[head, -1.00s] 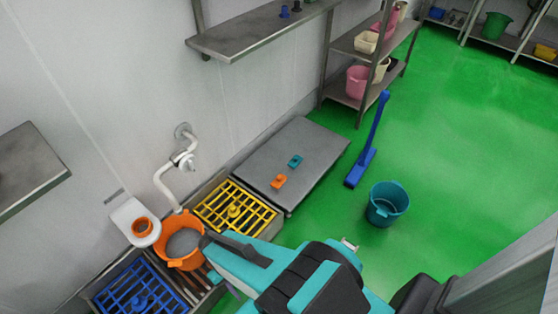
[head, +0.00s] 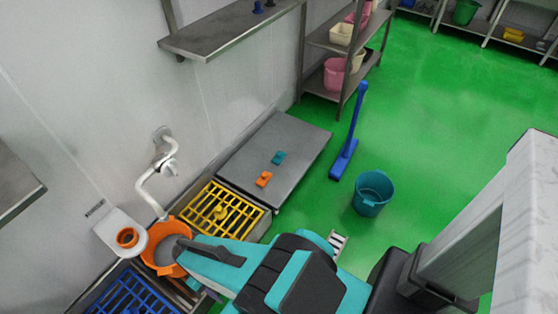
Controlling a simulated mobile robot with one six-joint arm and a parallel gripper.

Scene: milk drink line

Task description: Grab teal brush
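A small teal item, which looks like the teal brush (head: 278,157), lies on the grey metal platform (head: 298,142). A similar orange brush (head: 264,179) lies just in front of it. Nothing touches the teal one. My teal and black arm crosses the lower middle of the view, with its left end over the orange bucket's right edge.
A yellow grate (head: 232,224), a blue grate (head: 130,296) and an orange bucket (head: 153,255) line the wall below a white pipe (head: 148,188). A teal bucket (head: 369,208) and blue long-handled tool (head: 343,160) stand on open green floor. A marble-like block (head: 540,240) is close at right.

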